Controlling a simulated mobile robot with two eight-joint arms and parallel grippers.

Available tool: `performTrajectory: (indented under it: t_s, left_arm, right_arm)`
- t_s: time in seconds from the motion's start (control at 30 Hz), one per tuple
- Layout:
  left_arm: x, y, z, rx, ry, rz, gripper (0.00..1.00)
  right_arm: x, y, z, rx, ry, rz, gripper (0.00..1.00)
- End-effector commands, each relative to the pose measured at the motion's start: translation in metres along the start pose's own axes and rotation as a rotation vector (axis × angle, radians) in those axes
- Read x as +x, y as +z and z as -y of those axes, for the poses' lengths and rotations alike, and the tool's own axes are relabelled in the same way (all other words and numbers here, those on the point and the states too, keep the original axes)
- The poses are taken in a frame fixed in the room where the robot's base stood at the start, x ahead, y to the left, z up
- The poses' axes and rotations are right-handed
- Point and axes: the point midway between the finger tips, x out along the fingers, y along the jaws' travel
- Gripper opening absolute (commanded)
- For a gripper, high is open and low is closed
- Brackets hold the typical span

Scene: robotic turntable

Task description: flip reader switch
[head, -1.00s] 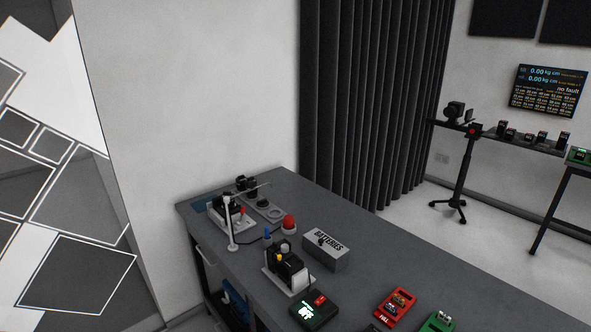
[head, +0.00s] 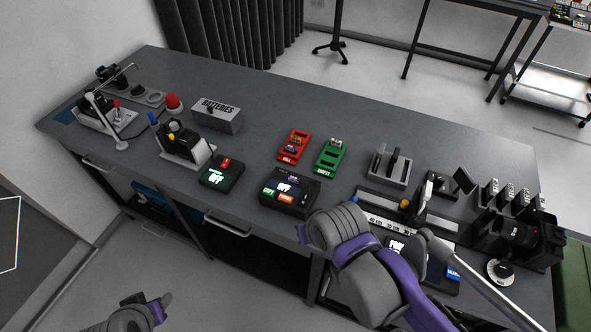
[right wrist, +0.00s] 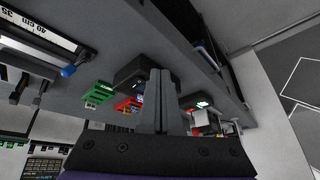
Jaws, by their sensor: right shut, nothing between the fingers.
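Two black boxes with lit screens reading OFF stand on the grey bench in the head view. The left box (head: 222,172) has a red part at its back; the middle box (head: 290,190) has several coloured buttons. I cannot tell which is the reader. My right gripper (right wrist: 155,74) is shut and empty in the right wrist view, its tips in front of a black box (right wrist: 128,72); I cannot tell contact. In the head view my right arm reaches over the bench's front edge. My left gripper (head: 160,303) is low at the left, off the bench; its opening is unclear.
A red tray (head: 294,147) and a green tray (head: 330,158) lie behind the middle box. A grey BATTERIES box (head: 216,116) stands farther left. A ruled rail and a black device (head: 515,238) crowd the right side. The bench's back middle is clear.

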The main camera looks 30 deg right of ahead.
Motion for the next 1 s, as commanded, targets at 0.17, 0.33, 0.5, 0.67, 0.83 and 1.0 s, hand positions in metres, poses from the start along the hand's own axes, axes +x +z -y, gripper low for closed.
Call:
performTrajectory:
  t_s: [0.17, 0.33, 0.5, 0.67, 0.83, 1.0]
  left_arm:
    - [0.024, 0.029, 0.0, 0.0, 0.0, 0.026, 0.5]
    - [0.043, 0.048, 0.0, 0.0, 0.0, 0.04, 0.5]
    - [0.06, 0.063, 0.0, 0.0, 0.0, 0.051, 0.5]
    - [0.075, 0.076, 0.0, 0.0, 0.0, 0.058, 0.5]
    - [0.09, 0.087, 0.0, 0.0, 0.0, 0.064, 0.5]
    - [0.101, 0.095, 0.0, 0.0, 0.0, 0.068, 0.5]
  right_arm:
    - [0.001, -0.02, -0.004, 0.338, 0.041, 0.062, 0.0]
    - [-0.005, -0.049, -0.007, 0.717, 0.104, 0.102, 0.0]
    - [-0.011, -0.077, -0.011, 1.095, 0.184, 0.118, 0.0]
    - [-0.016, -0.102, -0.015, 1.451, 0.27, 0.108, 0.0]
    - [-0.022, -0.124, -0.02, 1.805, 0.367, 0.07, 0.0]
    - [-0.026, -0.139, -0.023, 2.067, 0.441, 0.022, 0.0]
